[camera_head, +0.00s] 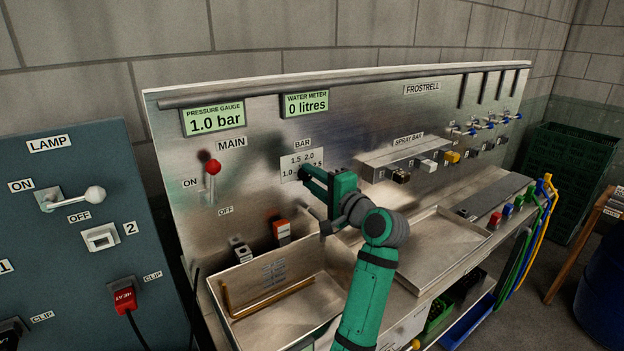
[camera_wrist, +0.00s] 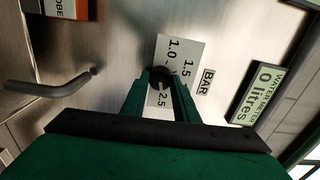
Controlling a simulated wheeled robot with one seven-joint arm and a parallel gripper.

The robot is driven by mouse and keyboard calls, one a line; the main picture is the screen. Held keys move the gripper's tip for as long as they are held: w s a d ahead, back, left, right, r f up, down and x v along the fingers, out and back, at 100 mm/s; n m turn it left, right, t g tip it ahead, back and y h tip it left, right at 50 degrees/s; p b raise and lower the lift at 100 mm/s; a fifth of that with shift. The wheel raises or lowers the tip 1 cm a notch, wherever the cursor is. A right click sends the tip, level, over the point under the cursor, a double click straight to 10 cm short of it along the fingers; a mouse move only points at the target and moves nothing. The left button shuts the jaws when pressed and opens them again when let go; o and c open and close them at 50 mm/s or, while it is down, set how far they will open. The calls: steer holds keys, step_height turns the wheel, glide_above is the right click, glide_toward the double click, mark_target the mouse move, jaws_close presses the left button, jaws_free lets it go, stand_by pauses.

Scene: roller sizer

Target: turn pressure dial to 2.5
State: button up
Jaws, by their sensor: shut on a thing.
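The pressure dial is a dark round knob (camera_wrist: 160,78) in the wrist view, in front of a white scale plate (camera_head: 289,166) marked 1.0, 1.5, 2.0 and 2.5 under the label BAR (camera_head: 302,143). My gripper (camera_head: 305,177) reaches the panel at the plate and is shut on the knob. In the wrist view my gripper's fingers (camera_wrist: 160,90) stand on either side of the knob. In the head view my gripper hides the knob, so its pointer cannot be read. The green pressure gauge display (camera_head: 214,120) reads 1.0 bar.
The water meter display (camera_head: 306,103) reads 0 litres. A red-knobbed MAIN lever (camera_head: 213,168) stands to the left. A bent metal spout (camera_wrist: 50,88) juts out near my gripper in the wrist view. Steel trays (camera_head: 218,297) lie below, and a spray bar (camera_head: 405,153) is to the right.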

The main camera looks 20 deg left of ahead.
steer(key=shift+f+m, duration=0.15)
steer(key=shift+m, duration=0.15)
steer(key=o, duration=1.1)
steer(key=shift+c, duration=0.2)
steer(key=shift+d, duration=0.1)
steer(key=v, duration=1)
steer(key=shift+s+d, duration=0.3)
